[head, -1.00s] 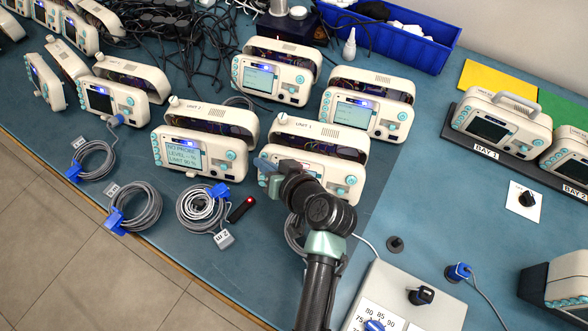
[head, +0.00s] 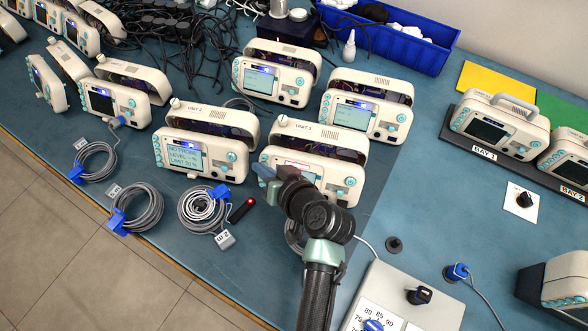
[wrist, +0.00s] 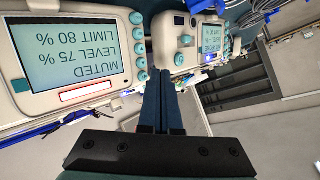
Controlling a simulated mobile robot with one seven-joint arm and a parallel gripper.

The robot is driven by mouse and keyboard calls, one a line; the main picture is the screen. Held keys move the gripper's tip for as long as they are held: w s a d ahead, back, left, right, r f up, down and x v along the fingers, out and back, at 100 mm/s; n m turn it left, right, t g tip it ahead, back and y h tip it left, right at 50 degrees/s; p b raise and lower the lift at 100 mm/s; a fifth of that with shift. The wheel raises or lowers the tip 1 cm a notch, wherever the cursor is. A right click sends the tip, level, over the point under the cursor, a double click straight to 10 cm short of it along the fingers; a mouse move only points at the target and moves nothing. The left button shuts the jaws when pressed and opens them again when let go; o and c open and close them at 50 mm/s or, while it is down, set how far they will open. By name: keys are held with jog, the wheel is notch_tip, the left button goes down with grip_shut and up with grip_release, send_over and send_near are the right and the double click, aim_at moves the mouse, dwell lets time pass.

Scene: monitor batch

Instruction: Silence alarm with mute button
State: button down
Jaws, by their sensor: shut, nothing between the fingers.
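A column of round teal buttons (wrist: 140,62) runs beside the screen. My gripper (wrist: 164,72) is shut and empty, its blue fingers pointing past this column. In the head view my gripper (head: 265,171) is at the monitor's left front; contact cannot be told.
The Unit 2 monitor (head: 190,158) stands close on the left, also in the wrist view (wrist: 190,40). Coiled cables (head: 202,208) and a dark red-tipped probe (head: 241,210) lie in front. A grey control box (head: 390,300) sits at right front. Further monitors stand behind.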

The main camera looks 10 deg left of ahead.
jog(key=shift+s+a+r+p, duration=0.1)
jog(key=shift+s+r+p, duration=0.25)
jog(key=shift+s+p, duration=0.3)
jog(key=shift+s+a+r+p, duration=0.1)
jog(key=shift+s+r+p, duration=0.35)
jog(key=shift+s, duration=0.4)
jog(key=shift+s+r+p, duration=0.3)
jog(key=shift+s+p, duration=0.3)
jog(key=shift+s, duration=0.15)
